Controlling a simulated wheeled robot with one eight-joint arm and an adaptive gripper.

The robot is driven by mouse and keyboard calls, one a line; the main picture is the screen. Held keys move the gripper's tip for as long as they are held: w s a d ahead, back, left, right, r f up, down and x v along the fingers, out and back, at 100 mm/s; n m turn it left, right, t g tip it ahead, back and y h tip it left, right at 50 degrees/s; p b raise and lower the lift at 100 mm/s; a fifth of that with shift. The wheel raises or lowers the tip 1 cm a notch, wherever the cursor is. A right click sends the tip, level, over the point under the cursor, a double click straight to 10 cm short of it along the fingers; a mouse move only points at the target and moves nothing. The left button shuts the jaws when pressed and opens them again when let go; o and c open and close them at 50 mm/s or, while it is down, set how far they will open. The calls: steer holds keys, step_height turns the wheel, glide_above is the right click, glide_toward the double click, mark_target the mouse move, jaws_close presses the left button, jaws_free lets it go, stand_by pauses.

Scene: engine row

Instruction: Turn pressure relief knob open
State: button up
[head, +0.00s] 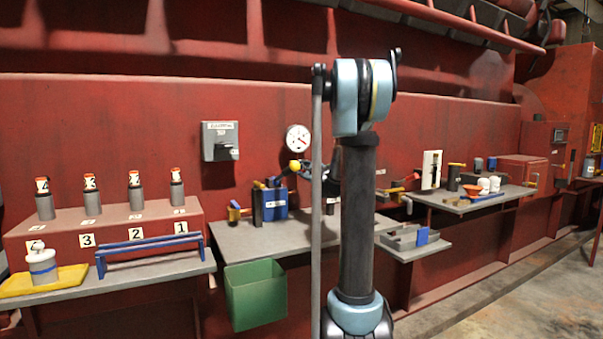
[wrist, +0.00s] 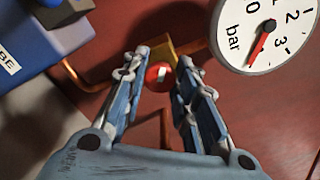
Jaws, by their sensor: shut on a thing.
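The pressure relief knob (wrist: 158,77) is round and red with a white mark, on a brassy fitting with copper pipe against the red wall. In the wrist view my gripper (wrist: 162,64) has one finger on each side of the knob and is shut on it. The knob is partly covered by the fingertips. A round white pressure gauge (wrist: 262,35) marked "bar" is at the upper right, its red needle pointing down and left in the picture. The gauge also shows in the head view (head: 298,138). My arm hides the knob in the head view.
A blue labelled box (wrist: 75,30) is left of the gripper. In the head view a grey bench (head: 245,241) carries a blue device (head: 273,204), with a green bin (head: 257,295) in front. A grey switch box (head: 220,141) is on the wall.

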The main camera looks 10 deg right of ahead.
steer(key=shift+s+a+f+n, duration=0.1)
steer(key=shift+n, duration=1.75)
steer(key=shift+s+a+f+n, duration=0.1)
steer(key=shift+n, duration=1.75)
steer(key=o, duration=1)
steer(key=shift+w, duration=0.1)
steer(key=shift+o, duration=0.2)
steer(key=shift+d, duration=0.1)
